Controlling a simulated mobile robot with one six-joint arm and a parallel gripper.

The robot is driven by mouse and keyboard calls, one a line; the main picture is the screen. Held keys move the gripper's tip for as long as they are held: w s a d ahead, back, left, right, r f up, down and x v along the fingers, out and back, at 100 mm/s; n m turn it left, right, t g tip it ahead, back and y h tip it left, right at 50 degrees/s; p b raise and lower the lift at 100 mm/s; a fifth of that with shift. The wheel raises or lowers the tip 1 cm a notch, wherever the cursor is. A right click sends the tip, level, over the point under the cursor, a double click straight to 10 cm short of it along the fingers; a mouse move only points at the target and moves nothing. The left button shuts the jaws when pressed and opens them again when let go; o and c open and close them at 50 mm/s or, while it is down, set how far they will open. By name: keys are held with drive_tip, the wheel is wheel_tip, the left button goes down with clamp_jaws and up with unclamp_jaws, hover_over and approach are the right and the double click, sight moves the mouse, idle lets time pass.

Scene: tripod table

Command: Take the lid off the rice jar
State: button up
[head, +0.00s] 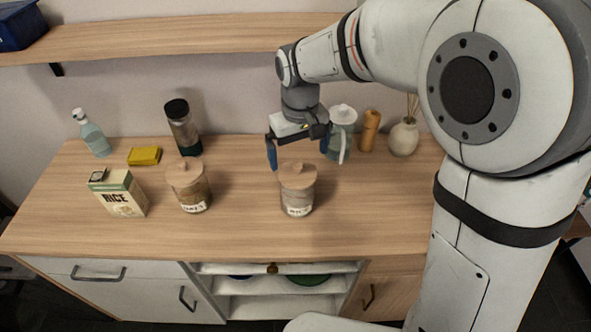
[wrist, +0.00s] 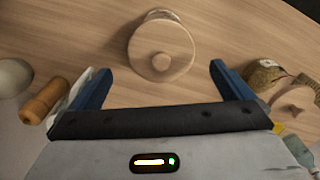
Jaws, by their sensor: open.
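A glass jar (head: 297,201) with a round wooden lid (head: 297,175) stands on the counter, its white label too small to read surely. A similar jar (head: 192,195) with a wooden lid (head: 186,172) and label stands to its left. My gripper (head: 298,152) is open and empty, above and behind the right jar's lid. In the wrist view this lid (wrist: 160,62) and its knob lie centred ahead of the two blue fingers (wrist: 160,74), apart from them. The other jar's lid (wrist: 293,104) shows at the right edge.
Behind are a spray bottle (head: 93,136), a yellow sponge (head: 144,156), a dark-capped bottle (head: 184,130), a white-lidded vessel (head: 342,116), a wooden mill (head: 369,130) and a vase (head: 404,138). The counter front (head: 250,235) is clear.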

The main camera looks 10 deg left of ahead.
sight(298, 166)
wheel_tip(298, 166, down, 5)
drive_tip(key=shift+a+f+p, duration=0.1)
drive_tip(key=shift+a+p, duration=0.05)
drive_tip(key=shift+p, duration=0.3)
drive_tip(key=shift+c, duration=0.2)
drive_tip(key=c, duration=0.8)
